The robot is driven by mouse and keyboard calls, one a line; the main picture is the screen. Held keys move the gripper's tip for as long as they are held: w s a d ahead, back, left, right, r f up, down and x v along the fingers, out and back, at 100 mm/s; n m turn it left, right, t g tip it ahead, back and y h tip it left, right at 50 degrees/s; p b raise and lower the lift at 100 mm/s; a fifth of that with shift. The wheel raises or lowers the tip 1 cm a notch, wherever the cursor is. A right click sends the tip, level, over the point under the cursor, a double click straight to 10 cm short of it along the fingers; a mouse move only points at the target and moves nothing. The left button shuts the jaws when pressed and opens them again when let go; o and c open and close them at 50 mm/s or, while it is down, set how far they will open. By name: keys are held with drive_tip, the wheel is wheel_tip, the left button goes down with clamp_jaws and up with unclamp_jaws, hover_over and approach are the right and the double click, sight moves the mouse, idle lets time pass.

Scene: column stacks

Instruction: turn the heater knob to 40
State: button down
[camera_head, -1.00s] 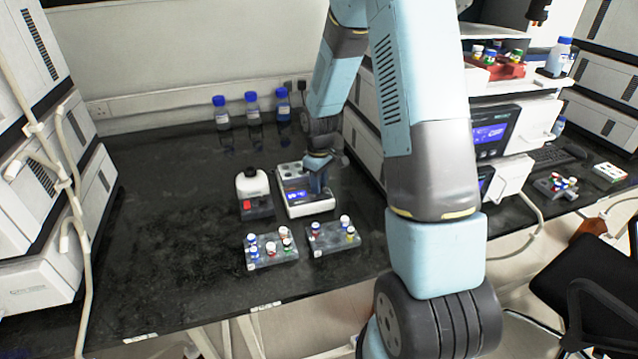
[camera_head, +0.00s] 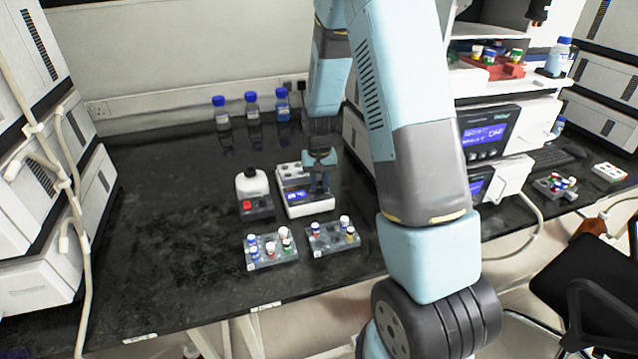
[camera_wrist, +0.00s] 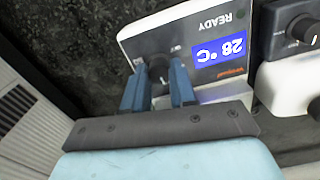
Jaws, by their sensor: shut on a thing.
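The heater (camera_head: 312,209) is a white box on the dark bench, with a blue display and several round wells at its back. In the wrist view the heater (camera_wrist: 212,32) appears upside down, its blue display (camera_wrist: 220,51) reading 28 °C with "READY" beside it. The dark round heater knob (camera_wrist: 158,69) sits beside the display. My gripper (camera_wrist: 160,82) has its two blue fingers on either side of the knob and is shut on it. In the head view my gripper (camera_head: 319,188) reaches down onto the heater's front right; the knob is hidden there.
A grey unit (camera_head: 258,207) with a red patch and a white bottle stands close left of the heater. Two vial racks (camera_head: 262,262) (camera_head: 322,243) stand in front. Blue-capped bottles (camera_head: 253,110) stand behind.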

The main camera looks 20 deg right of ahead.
sight(319, 185)
drive_tip(key=shift+w+r+m, duration=0.1)
drive_tip(key=shift+w+m, duration=0.05)
drive_tip(key=shift+m, duration=0.45)
drive_tip(key=c, duration=0.9)
unclamp_jaws()
wheel_tip(319, 185, up, 14)
drive_tip(key=shift+f, duration=0.2)
drive_tip(key=s+r+n+t, duration=0.1)
drive_tip(key=s+r+t, duration=0.2)
drive_tip(key=s+r, duration=1.05)
drive_tip(key=s+r+n+t, duration=0.1)
drive_tip(key=s+r, duration=0.2)
drive_tip(key=s, duration=0.4)
drive_tip(key=s+r+n+t, duration=0.1)
drive_tip(key=s+r, duration=0.2)
drive_tip(key=s, duration=0.5)
drive_tip(key=shift+s+t, duration=0.15)
drive_tip(key=shift+t, duration=0.15)
